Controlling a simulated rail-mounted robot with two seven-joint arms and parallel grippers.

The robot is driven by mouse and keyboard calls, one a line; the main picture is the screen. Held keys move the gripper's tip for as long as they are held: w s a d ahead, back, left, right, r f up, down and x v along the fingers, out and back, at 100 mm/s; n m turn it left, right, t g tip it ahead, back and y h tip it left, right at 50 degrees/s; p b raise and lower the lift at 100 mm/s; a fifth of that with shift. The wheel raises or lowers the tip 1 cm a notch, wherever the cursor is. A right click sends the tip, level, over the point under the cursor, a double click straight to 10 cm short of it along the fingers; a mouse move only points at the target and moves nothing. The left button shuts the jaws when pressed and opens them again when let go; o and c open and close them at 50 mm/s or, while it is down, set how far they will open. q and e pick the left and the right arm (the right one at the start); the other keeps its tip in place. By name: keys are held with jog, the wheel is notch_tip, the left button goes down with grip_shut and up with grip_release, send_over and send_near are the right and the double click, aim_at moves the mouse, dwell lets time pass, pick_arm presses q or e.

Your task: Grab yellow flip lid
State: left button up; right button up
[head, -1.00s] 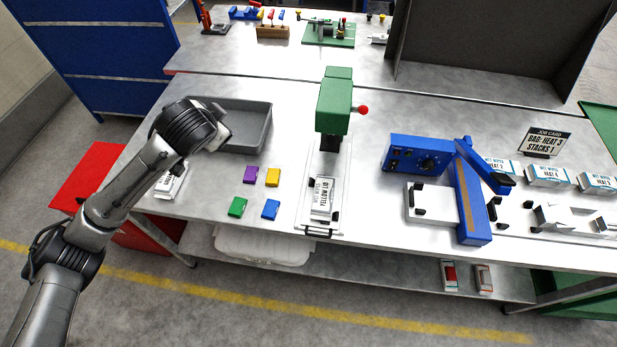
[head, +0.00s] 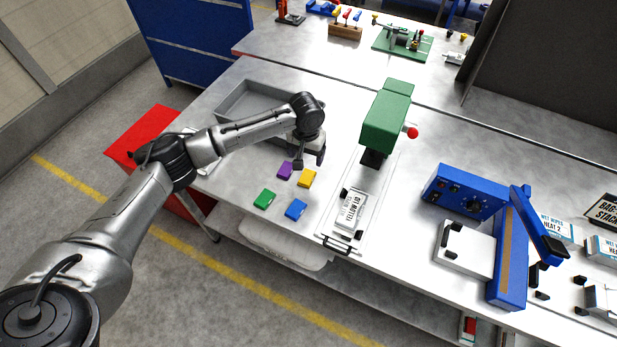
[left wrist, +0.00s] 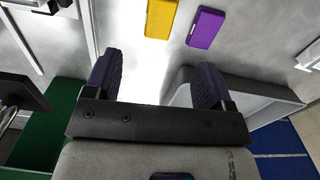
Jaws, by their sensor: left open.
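The yellow flip lid (head: 307,178) is a small flat block lying on the metal bench. It also shows at the top of the left wrist view (left wrist: 161,17). A purple block (head: 285,170) lies just left of it; a green block (head: 264,199) and a blue block (head: 296,208) lie nearer the bench front. My left gripper (head: 309,163) is above the bench, close behind the yellow and purple blocks. In the left wrist view its two dark fingers (left wrist: 155,75) are apart with nothing between them. The yellow lid is beyond the fingertips. My right gripper is not seen.
A grey tray (head: 232,98) sits behind my left arm. A green press (head: 384,122) with a red knob stands right of the blocks, over a plate holding a labelled packet (head: 351,209). A blue sealing machine (head: 464,190) is farther right. Bare bench surrounds the blocks.

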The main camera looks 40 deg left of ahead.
pick_arm(q)
send_over(307, 176)
jog(key=f, duration=0.4)
jog(key=shift+s+d+f, duration=0.2)
jog(key=shift+s, duration=0.15)
jog(key=shift+w+a+f+b, duration=0.15)
jog(key=shift+f+b, duration=0.25)
jog(key=shift+f, duration=0.9)
jog(key=shift+w+f+b, duration=0.15)
jog(key=shift+f+b, duration=0.2)
jog(key=shift+f, duration=1.65)
jog(key=shift+c, duration=0.3)
jog(key=c, duration=0.9)
